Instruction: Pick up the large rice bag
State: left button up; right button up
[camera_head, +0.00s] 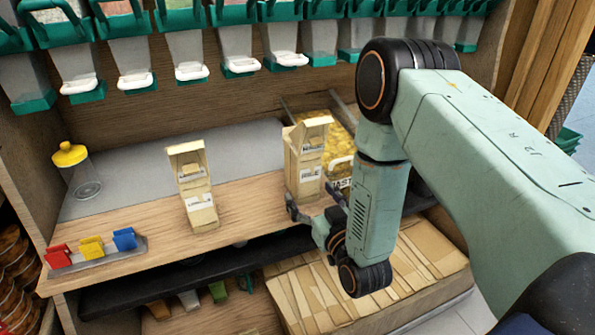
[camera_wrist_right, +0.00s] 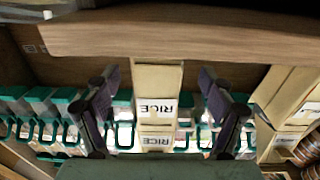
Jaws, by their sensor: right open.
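A tall beige paper rice bag (camera_head: 304,165) with a folded top stands upright on the wooden shelf, right of centre in the head view. In the right wrist view, which is upside down, the rice bag (camera_wrist_right: 157,90) shows its RICE labels and lies between the two fingers. My right gripper (camera_head: 312,199) is open, low in front of this bag, with a visible gap on both sides. How far the fingertips reach along its sides is unclear. A second beige bag (camera_head: 194,190) stands to the left; its label is unreadable. My left gripper is not in view.
A yellow-lidded jar (camera_head: 74,168) and a rack of coloured clips (camera_head: 95,249) are at the shelf's left. Yellow packs in a bin (camera_head: 334,128) sit behind the rice bag. Green-framed dispensers (camera_head: 188,55) hang above. A box (camera_head: 400,285) stands below the shelf's front edge.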

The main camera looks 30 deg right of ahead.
jog(key=shift+w+d+r, duration=0.15)
jog(key=shift+w+r, duration=0.05)
jog(key=shift+w, duration=0.6)
jog(key=w, duration=0.1)
jog(key=w+b, duration=0.1)
jog(key=w, duration=0.1)
jog(key=w+b, duration=0.1)
jog(key=shift+w+d+r, duration=0.15)
jog(key=shift+w+d, duration=0.15)
jog(key=shift+w, duration=0.05)
jog(key=shift+a+r, duration=0.1)
jog(key=shift+r, duration=0.05)
jog(key=shift+c, duration=0.4)
jog(key=c, duration=1.6)
